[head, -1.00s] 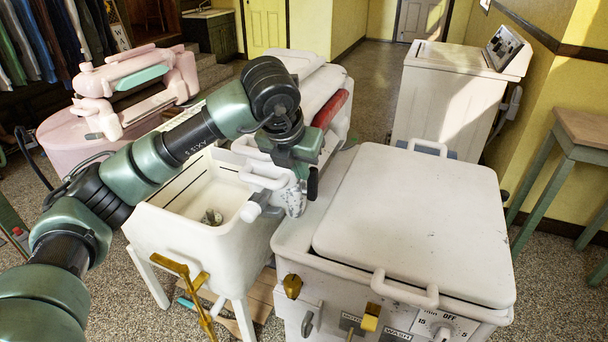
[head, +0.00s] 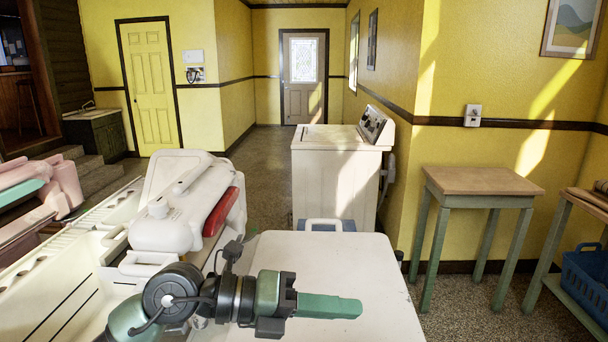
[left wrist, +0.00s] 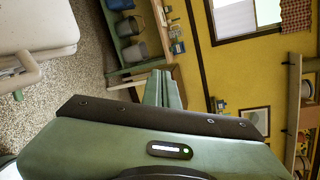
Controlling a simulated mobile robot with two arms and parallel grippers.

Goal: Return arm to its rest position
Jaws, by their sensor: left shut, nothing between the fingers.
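My left gripper (head: 330,307) reaches in from the lower left of the head view, its green fingers pointing right above the white lid (head: 325,260) of the washer. It is shut and empty, apart from the lid as far as I can tell. In the left wrist view its fingers (left wrist: 165,88) lie together with nothing between them. My right arm is not in view.
A white wringer (head: 185,215) with a red bar and a white tub (head: 60,270) stand left. Behind are a white washing machine (head: 335,170), a small wooden table (head: 480,182) and a blue basket (head: 585,280). Floor is clear toward the far door (head: 304,80).

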